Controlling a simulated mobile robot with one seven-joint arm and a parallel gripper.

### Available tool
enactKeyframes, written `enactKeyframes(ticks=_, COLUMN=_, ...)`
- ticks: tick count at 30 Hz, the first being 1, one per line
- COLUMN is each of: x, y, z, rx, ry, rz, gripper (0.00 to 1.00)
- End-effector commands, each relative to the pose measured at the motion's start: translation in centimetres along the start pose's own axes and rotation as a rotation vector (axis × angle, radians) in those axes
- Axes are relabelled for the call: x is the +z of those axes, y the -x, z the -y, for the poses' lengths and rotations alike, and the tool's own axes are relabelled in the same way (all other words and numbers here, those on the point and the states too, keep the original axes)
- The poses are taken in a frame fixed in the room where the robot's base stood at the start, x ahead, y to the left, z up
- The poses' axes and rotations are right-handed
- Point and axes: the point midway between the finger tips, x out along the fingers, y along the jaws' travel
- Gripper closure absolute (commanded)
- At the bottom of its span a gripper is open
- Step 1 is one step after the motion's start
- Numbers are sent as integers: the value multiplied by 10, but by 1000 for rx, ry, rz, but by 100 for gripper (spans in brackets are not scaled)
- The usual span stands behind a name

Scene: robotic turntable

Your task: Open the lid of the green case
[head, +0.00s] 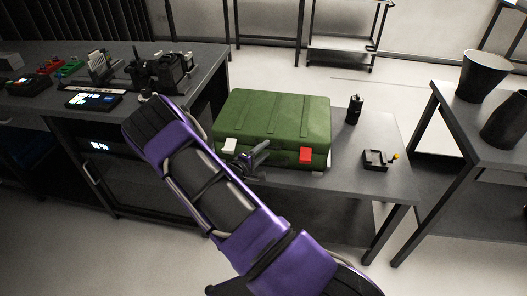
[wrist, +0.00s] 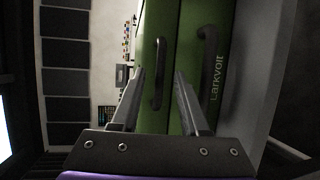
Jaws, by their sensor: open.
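The green case (head: 275,117) stands on the grey table with its lid down. Its front has a white latch (head: 229,146) at left and a red latch (head: 306,155) at right. My gripper (head: 259,154) is at the case's front, between the latches. In the wrist view my gripper (wrist: 160,75) is open, with its fingers pointing at the case. A dark handle (wrist: 158,76) shows between the fingers, apparently not gripped. A second dark handle (wrist: 207,65) lies right of the seam, beside the "Larkvolt" lettering. Contact with the case cannot be told.
A black bottle-like object (head: 354,109) and a small dark device (head: 376,160) stand right of the case. A workbench (head: 205,62) with equipment is at left. Another table (head: 455,125) with dark vases is at right. Space above the case looks clear.

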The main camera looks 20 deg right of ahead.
Motion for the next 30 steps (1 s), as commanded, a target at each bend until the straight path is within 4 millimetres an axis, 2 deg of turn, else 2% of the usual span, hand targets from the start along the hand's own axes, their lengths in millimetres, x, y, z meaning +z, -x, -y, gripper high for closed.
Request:
enactKeyframes(ticks=3, x=0, y=0, z=0, rx=0, ry=0, rz=0, gripper=55)
enactKeyframes(ticks=9, x=0, y=0, z=0, rx=0, ry=0, rz=0, gripper=91)
enactKeyframes(ticks=11, x=0, y=0, z=0, rx=0, ry=0, rz=0, gripper=100)
enactKeyframes(ticks=30, x=0, y=0, z=0, rx=0, ry=0, rz=0, gripper=100)
